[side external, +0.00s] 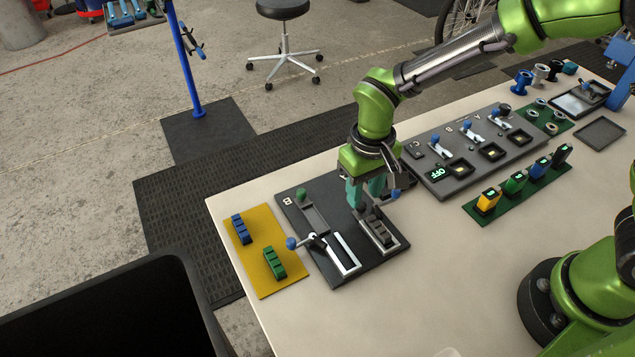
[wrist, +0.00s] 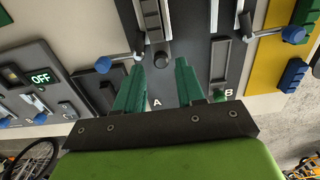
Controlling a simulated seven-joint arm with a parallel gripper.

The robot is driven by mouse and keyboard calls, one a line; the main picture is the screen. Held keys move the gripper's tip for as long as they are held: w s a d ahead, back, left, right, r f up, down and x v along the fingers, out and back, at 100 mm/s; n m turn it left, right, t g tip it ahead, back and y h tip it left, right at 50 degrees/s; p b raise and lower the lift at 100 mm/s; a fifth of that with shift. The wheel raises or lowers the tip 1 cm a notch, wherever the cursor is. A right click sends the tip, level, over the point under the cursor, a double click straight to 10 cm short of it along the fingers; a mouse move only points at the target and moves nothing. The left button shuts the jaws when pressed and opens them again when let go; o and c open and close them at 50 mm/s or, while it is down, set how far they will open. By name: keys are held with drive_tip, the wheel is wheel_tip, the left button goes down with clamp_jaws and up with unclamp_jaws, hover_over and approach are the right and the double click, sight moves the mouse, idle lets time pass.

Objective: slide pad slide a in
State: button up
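My gripper (side external: 365,203) points down over slide A on the black board (side external: 325,190). In the wrist view its teal fingers (wrist: 160,62) are apart, with slide A's dark knob (wrist: 159,59) between them; I cannot tell whether they touch it. A dark ribbed pad (side external: 379,229) lies between slide A's metal rails, in front of the knob. A blue-tipped lever (wrist: 103,64) sits beside slide A, partly hidden by my gripper in the side view. The letter A shows below the knob in the wrist view.
Slide B has a green knob (side external: 301,194), bare rails (side external: 344,252) and a blue-tipped lever (side external: 292,243). A yellow plate (side external: 254,268) left of it holds a blue pad (side external: 238,229) and a green pad (side external: 274,262). A grey switch panel (side external: 465,178) stands right.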

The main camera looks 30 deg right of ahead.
drive_tip(key=w+r, duration=0.3)
drive_tip(key=w, duration=0.3)
idle(0.4)
drive_tip(key=shift+r, duration=0.1)
drive_tip(key=s+d+r+m+t+y, duration=0.2)
drive_tip(key=s+d+r+m+t, duration=0.2)
drive_tip(key=s+d+r, duration=1.1)
drive_tip(key=s+d+t, duration=0.1)
drive_tip(key=s+t, duration=0.1)
drive_tip(key=t, duration=0.1)
drive_tip(key=shift+s+r, duration=0.25)
drive_tip(key=shift+r, duration=0.15)
